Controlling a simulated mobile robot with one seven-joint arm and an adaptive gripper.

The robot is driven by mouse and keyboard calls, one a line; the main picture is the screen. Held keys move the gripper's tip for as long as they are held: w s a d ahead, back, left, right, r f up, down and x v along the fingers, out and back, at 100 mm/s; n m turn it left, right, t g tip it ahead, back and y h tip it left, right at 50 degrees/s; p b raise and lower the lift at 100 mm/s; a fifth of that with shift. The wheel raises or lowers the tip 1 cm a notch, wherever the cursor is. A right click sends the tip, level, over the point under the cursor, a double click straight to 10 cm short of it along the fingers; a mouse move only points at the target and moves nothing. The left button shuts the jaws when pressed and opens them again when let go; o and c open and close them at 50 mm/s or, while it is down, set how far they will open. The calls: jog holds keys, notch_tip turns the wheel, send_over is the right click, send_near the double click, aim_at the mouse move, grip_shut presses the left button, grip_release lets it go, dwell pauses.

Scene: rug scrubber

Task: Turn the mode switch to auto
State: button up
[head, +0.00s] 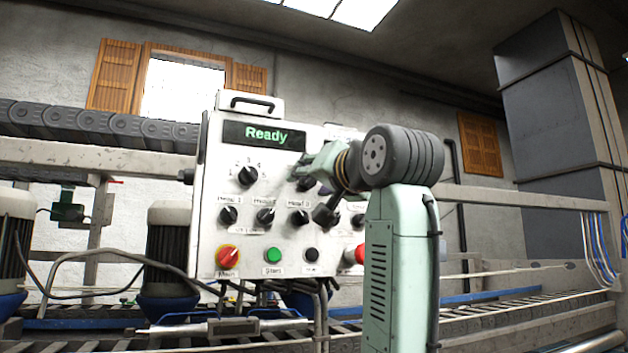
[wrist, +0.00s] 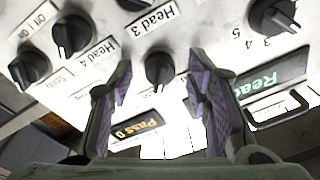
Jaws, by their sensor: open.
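The white control panel (head: 210,215) carries several black rotary knobs. In the head view this knob (head: 304,184) is partly hidden by my gripper (head: 308,168). My gripper is open, with one finger on each side of the knob in the wrist view (wrist: 160,75). Whether the fingers touch it is unclear.
A numbered knob (head: 247,176) sits under the "Ready" display (head: 264,135). Below are the Head knobs (head: 228,215), a red-yellow main switch (head: 228,257), a green button (head: 273,255) and a black button (head: 311,255). Another knob (wrist: 28,68) lies to the left in the wrist view.

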jog(key=v, duration=1.2)
jog(key=shift+s+f, duration=0.1)
jog(key=shift+f, duration=0.05)
dwell(0.3)
